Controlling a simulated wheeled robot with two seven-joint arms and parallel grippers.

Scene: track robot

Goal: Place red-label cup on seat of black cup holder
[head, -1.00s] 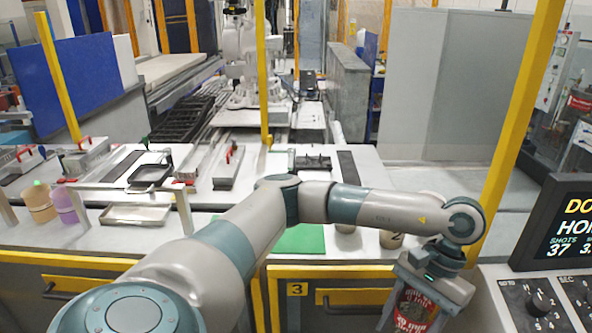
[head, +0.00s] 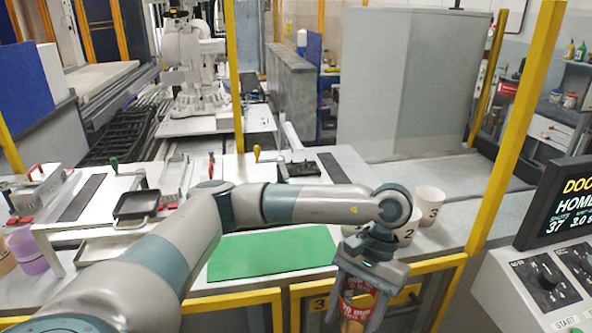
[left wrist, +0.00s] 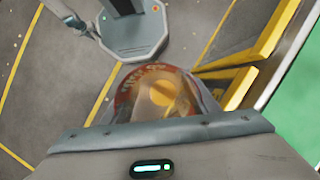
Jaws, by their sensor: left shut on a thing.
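My left gripper (head: 357,303) is shut around the red-label cup (head: 357,286), with a finger on each side of it. The cup is in front of the table's yellow-framed front edge, over the floor. The left wrist view shows the cup's rim and inside (left wrist: 158,92) beyond the gripper body. A small black fixture (head: 297,168) sits toward the back of the table, well away from the cup; I cannot tell for sure that it is the cup holder. My right gripper is not in view.
A bare green mat (head: 270,252) lies at the table's front. White cups marked 2 (head: 405,231) and 3 (head: 430,206) stand right of it, beside my arm. A black tray (head: 137,204) is at left. A control panel (head: 540,280) and yellow post (head: 512,130) bound the right.

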